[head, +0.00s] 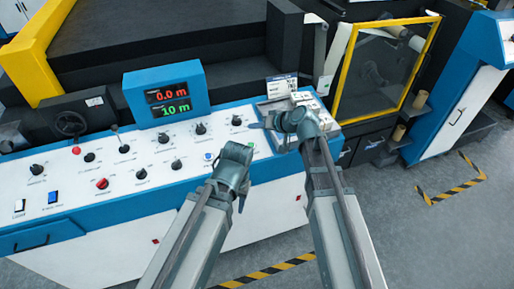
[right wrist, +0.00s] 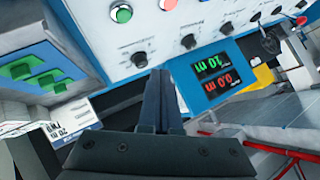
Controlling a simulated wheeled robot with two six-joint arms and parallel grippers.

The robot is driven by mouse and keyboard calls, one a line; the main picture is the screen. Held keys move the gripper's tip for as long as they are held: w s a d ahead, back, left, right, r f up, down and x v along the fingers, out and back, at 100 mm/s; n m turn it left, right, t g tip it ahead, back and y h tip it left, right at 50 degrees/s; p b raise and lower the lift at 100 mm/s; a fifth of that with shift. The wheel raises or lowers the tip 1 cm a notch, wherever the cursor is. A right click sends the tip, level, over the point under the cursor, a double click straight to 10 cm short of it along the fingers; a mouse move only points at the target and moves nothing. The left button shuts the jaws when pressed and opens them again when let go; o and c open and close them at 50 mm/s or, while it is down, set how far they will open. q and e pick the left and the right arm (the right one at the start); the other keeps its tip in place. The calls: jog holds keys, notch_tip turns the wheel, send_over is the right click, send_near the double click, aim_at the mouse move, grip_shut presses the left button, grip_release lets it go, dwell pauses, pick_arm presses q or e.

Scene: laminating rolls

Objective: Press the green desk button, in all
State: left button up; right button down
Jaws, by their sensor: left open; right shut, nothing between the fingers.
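The green button (right wrist: 121,13) is round and shows at the top of the right wrist view, on the white desk panel, with a red button (right wrist: 167,4) beside it. My left gripper (head: 233,165) is open and empty over the panel's right part, lower than the right one.
The blue display (head: 167,95) reads 0.0 m and 10 m and stands up behind the panel. Several black knobs and a red knob (head: 102,183) stick up from the panel. A printed card (head: 281,86) stands at the right end. A yellow-framed guard (head: 385,68) is beyond.

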aim_at(251, 145)
jog(key=shift+f, duration=0.15)
jog(key=f+b, duration=0.2)
jog(key=b, duration=0.1)
jog(key=w+f+b, duration=0.1)
jog(key=f+b, duration=0.4)
jog(key=f, duration=0.1)
jog(key=shift+w+a+f+b, duration=0.25)
jog(key=shift+b, duration=0.15)
dwell(1.8)
jog(key=shift+w+f+b, duration=0.1)
jog(key=shift+f+b, duration=0.25)
